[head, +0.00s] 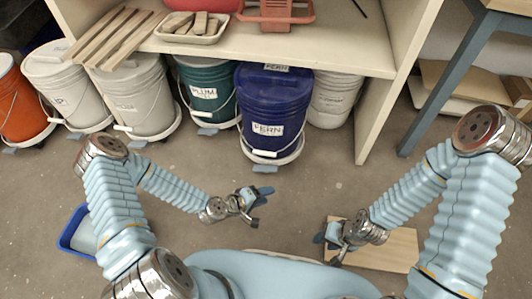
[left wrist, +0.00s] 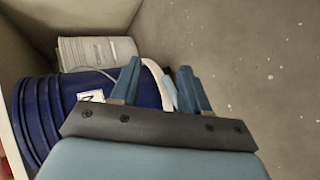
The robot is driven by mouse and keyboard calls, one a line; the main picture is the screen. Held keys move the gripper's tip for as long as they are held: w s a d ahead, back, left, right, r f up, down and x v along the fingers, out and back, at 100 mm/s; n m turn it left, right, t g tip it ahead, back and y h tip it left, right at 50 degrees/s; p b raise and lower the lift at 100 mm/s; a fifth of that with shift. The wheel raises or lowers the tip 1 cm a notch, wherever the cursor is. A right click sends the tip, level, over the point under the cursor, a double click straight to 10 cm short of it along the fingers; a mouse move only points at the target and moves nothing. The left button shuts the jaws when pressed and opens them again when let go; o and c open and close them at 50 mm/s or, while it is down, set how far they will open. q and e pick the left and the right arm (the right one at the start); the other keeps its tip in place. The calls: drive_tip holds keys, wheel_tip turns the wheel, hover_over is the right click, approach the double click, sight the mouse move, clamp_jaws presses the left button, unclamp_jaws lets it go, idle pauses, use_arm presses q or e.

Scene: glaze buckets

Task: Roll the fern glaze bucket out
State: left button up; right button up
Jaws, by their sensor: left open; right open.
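The fern glaze bucket (head: 272,110) is dark blue with a lid and white "FERN" labels. It stands upright on a white wheeled dolly (head: 272,158) under the shelf, its front sticking out a little past its neighbours. In the left wrist view the blue bucket (left wrist: 62,108) lies left of and behind the fingers. My left gripper (head: 262,205) is open and empty, low in front of the bucket and apart from it. The left fingers show in the left wrist view (left wrist: 160,85). My right gripper (head: 327,247) is open over a wooden board, with nothing in it.
A teal bucket (head: 207,90) stands left of the fern bucket and a white bucket (head: 336,97) right of it. A shelf panel (head: 385,110) closes the right side. A wooden board (head: 395,248) and a blue bin (head: 75,238) lie on the floor. Floor before the bucket is clear.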

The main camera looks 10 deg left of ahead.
use_arm(q)
drive_tip(key=w+a+n+t+y+b, duration=0.2)
drive_tip(key=w+a+n+t, duration=0.35)
drive_tip(key=w+a, duration=0.25)
drive_tip(key=r+x, duration=0.1)
drive_tip(key=x, duration=1.2)
drive_tip(key=shift+w+r+t+b, duration=0.25)
drive_tip(key=shift+r+t+b, duration=0.1)
drive_tip(key=shift+t, duration=0.1)
use_arm(e)
drive_tip(key=x, duration=0.3)
drive_tip(key=shift+w+d+f, duration=0.1)
drive_tip(key=shift+d+f, duration=0.2)
drive_tip(key=shift+f, duration=0.1)
use_arm(q)
drive_tip(key=shift+d, duration=0.1)
clamp_jaws()
